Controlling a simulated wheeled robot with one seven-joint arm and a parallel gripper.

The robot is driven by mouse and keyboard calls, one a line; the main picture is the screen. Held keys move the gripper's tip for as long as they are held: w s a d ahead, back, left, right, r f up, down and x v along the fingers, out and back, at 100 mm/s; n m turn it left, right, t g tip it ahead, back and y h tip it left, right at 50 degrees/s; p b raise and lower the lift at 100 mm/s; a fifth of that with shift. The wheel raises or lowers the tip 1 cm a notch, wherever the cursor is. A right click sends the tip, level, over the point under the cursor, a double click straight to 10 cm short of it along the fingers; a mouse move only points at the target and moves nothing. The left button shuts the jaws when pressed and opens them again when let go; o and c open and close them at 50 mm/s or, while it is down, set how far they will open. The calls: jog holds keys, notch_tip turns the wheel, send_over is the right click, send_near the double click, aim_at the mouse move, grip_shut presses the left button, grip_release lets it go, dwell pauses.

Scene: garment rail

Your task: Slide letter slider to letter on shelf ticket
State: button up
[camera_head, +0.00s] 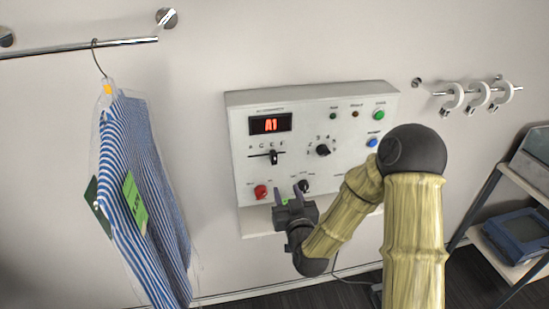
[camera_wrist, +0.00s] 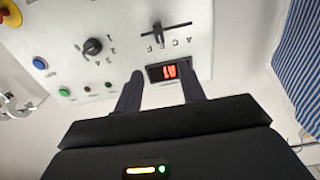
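The letter slider (camera_head: 273,157) is a dark handle on a horizontal track on a white control panel (camera_head: 240,180), with small letters above it. It stands right of the track's middle, near what looks like E. In the wrist view the slider (camera_wrist: 157,33) appears upside down beyond the display. A bright green ticket (camera_head: 135,203) hangs on the bagged striped shirt; its print is too small to read. My gripper (camera_head: 288,193) is open and empty, below the slider in the head view. In the wrist view its fingers (camera_wrist: 160,88) are apart, with no contact visible.
The display (camera_head: 270,123) shows red characters like A1. A dial (camera_head: 323,150), a red button (camera_head: 260,191) and a lower knob (camera_head: 303,186) are also on the panel. The striped shirt (camera_head: 150,170) hangs from a rail at left. A shelf rack (camera_head: 505,185) stands at right.

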aim_at(275, 158)
jog(key=p+x, duration=0.7)
jog(key=x, duration=0.9)
jog(key=shift+w+a+f+p, duration=0.15)
jog(key=shift+w+p, duration=0.15)
jog(key=shift+w, duration=0.2)
grip_shut()
